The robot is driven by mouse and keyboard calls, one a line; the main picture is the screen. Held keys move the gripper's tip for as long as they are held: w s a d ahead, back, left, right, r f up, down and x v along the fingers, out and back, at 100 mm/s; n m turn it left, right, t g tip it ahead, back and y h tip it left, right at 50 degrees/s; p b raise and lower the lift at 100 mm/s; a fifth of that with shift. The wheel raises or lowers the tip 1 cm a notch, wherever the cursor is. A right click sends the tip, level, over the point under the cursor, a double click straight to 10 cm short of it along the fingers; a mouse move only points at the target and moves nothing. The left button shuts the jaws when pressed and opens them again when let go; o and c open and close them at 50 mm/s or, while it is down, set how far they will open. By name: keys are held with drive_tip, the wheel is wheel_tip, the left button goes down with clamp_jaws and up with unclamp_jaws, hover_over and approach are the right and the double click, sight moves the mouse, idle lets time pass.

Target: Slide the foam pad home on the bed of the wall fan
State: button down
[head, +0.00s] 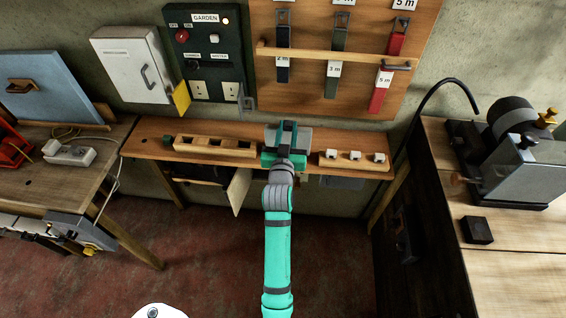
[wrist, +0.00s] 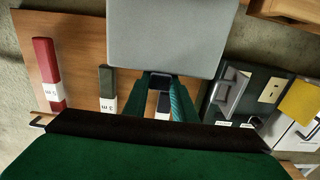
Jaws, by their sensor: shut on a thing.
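My gripper (head: 284,150) is over the middle of the narrow wooden shelf, at the end of my teal arm. It is shut on a flat grey piece, which I take to be the foam pad (head: 302,135). The pad also shows as a smooth grey slab (wrist: 170,38) at the top of the wrist view, beyond the fingers (wrist: 162,98). The dark green gripper body fills the bottom of that view and hides what lies below. I cannot clearly make out the wall fan or its bed, nor whether the pad touches it.
On the wooden shelf (head: 145,141), a slotted wooden block (head: 216,146) lies left of my gripper and a holder with white pieces (head: 353,158) lies right. Behind are the green garden control box (head: 206,75) and a strap board (head: 340,90). A grey machine (head: 520,165) stands on the right bench.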

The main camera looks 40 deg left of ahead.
drive_tip(key=shift+r, duration=1.45)
